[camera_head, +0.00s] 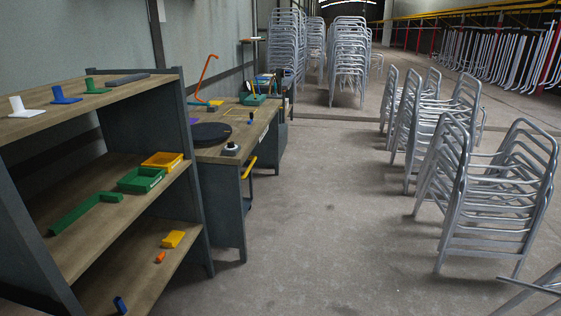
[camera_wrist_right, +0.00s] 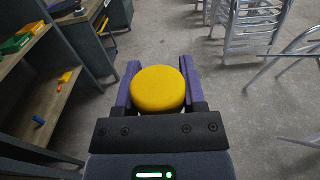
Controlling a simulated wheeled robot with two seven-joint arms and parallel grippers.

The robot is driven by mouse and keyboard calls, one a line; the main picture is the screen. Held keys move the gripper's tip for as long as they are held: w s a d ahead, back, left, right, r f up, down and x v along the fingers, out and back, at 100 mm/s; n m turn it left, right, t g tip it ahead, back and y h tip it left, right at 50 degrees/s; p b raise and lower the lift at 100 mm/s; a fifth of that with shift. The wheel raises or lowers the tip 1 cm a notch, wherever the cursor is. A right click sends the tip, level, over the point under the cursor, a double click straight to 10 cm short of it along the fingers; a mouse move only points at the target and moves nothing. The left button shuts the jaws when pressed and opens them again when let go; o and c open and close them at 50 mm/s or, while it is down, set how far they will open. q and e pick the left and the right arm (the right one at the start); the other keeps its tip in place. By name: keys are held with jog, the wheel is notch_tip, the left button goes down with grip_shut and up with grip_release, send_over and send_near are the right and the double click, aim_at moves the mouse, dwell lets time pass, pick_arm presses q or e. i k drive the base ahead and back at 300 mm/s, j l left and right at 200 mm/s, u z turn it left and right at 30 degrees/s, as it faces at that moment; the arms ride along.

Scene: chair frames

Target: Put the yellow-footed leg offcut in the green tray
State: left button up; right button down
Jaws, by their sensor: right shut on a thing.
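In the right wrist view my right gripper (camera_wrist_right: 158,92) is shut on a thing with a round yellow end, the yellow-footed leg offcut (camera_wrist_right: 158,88). The yellow foot faces the camera between the two purple fingers, and the rest of the offcut is hidden behind it. The green tray (camera_head: 140,187) sits on the middle shelf at the left in the head view. It is also partly in the right wrist view (camera_wrist_right: 13,44), at the left edge, well apart from the gripper. Neither gripper shows in the head view.
A yellow tray (camera_head: 163,158) stands just behind the green one, and a long green angled piece (camera_head: 83,214) lies in front. A yellow block (camera_head: 173,239) is on the lower shelf. The upper shelf board (camera_head: 75,110) overhangs. Chair stacks (camera_head: 490,190) stand right; the floor between is clear.

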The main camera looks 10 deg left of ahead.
aim_at(143, 181)
jog(key=i+j+u, duration=0.1)
jog(key=i+u, duration=0.7)
jog(key=i+l+u, duration=0.2)
jog(key=i+u, duration=0.2)
jog(key=i+l+u, duration=0.35)
jog(key=i+u, duration=0.7)
jog(key=u, duration=0.2)
jog(key=i+l+u, duration=0.15)
jog(key=i+u, duration=0.3)
jog(key=k, duration=0.1)
